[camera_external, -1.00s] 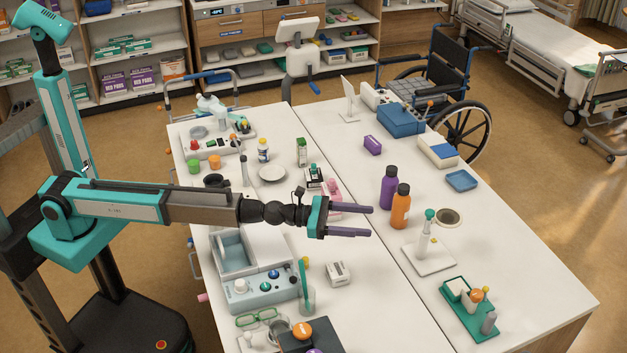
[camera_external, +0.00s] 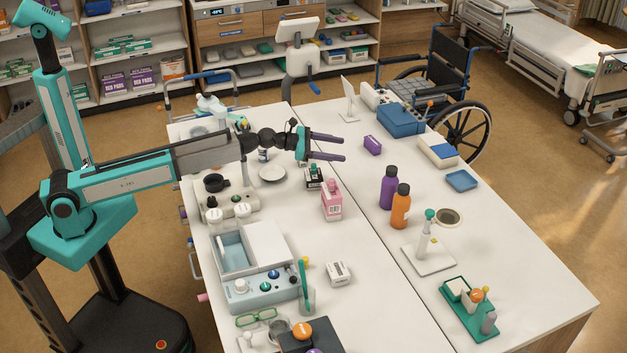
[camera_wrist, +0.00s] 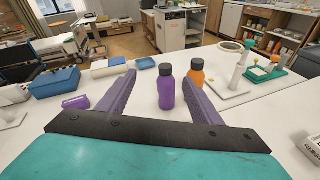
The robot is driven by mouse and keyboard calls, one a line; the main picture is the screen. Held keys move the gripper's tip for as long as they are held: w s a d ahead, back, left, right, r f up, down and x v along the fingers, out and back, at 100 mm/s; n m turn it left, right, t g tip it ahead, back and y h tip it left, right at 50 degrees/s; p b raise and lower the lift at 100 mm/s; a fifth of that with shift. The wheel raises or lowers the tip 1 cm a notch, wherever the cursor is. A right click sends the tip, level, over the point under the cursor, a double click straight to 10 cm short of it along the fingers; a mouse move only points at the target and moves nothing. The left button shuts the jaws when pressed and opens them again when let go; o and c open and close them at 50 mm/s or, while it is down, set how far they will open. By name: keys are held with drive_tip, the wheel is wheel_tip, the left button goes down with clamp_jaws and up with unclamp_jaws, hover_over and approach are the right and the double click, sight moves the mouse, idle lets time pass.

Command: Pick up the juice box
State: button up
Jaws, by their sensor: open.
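My gripper (camera_external: 343,149) is open and empty, held above the table with its fingers pointing right. In the wrist view, its two purple fingers (camera_wrist: 158,76) are spread apart, with nothing between them. A small green-and-white carton (camera_external: 302,163), which looks most like a juice box, is mostly hidden behind my gripper in the outside view; only its lower part shows. I cannot tell its label. It is not seen in the wrist view. A pink-and-white carton (camera_external: 331,200) and a small dark-and-green box (camera_external: 314,177) stand nearer the camera.
A purple bottle (camera_external: 388,188) and an orange bottle (camera_external: 401,207) stand to the right. A small purple box (camera_external: 372,145) lies beyond the fingertips. A white plate (camera_external: 272,173) lies below my wrist. Blue containers (camera_external: 400,120) stand at the back right.

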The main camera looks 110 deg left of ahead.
drive_tip(key=s+a+f+n+g+b, duration=0.1)
drive_tip(key=s+a, duration=0.3)
drive_tip(key=s, duration=0.3)
drive_tip(key=s+a+f+n+g+y, duration=0.1)
drive_tip(key=s+a, duration=0.3)
drive_tip(key=s, duration=0.4)
drive_tip(key=s+a+f+n+g+b, duration=0.1)
drive_tip(key=s+a+n, duration=0.1)
drive_tip(key=s+a, duration=0.2)
drive_tip(key=s, duration=0.3)
drive_tip(key=shift+s+a+f+n+b, duration=0.25)
drive_tip(key=shift+s+a+n+b, duration=0.05)
drive_tip(key=shift+s+n+b, duration=0.1)
drive_tip(key=shift+w+y, duration=0.1)
drive_tip(key=shift+y, duration=0.2)
drive_tip(key=shift+f, duration=1.75)
drive_tip(key=shift+p, duration=0.3)
drive_tip(key=shift+w+a+f+p, duration=0.15)
drive_tip(key=shift+w+a+f, duration=0.05)
drive_tip(key=shift+f, duration=0.75)
drive_tip(key=shift+w+a+f+p, duration=0.15)
drive_tip(key=shift+f, duration=0.75)
drive_tip(key=shift+x, duration=1)
drive_tip(key=shift+f, duration=0.1)
drive_tip(key=shift+c, duration=0.2)
